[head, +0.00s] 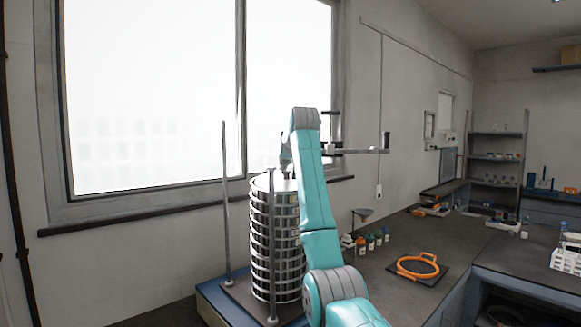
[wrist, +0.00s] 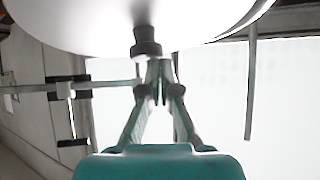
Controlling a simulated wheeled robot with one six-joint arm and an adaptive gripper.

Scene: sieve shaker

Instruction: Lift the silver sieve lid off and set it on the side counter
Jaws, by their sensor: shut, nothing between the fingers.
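The silver sieve lid (head: 265,184) lies on top of the tall sieve stack (head: 263,245) in the head view. In the wrist view the lid (wrist: 85,25) fills the top as a pale disc, with its dark knob (wrist: 146,42) pointing at my gripper. My gripper (wrist: 158,62) is shut and empty, its fingertips right at the knob; whether they touch it I cannot tell. In the head view my arm covers the right side of the stack, and the fingertips are too small to make out. The side counter (head: 390,292) is at the right.
Upright rods (head: 226,205) stand around the stack. A clamp bar with black ends (head: 360,151) is raised at the right. An orange ring (head: 402,268) lies on a dark mat on the counter. Small bottles (head: 371,243) and a funnel stand behind it.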

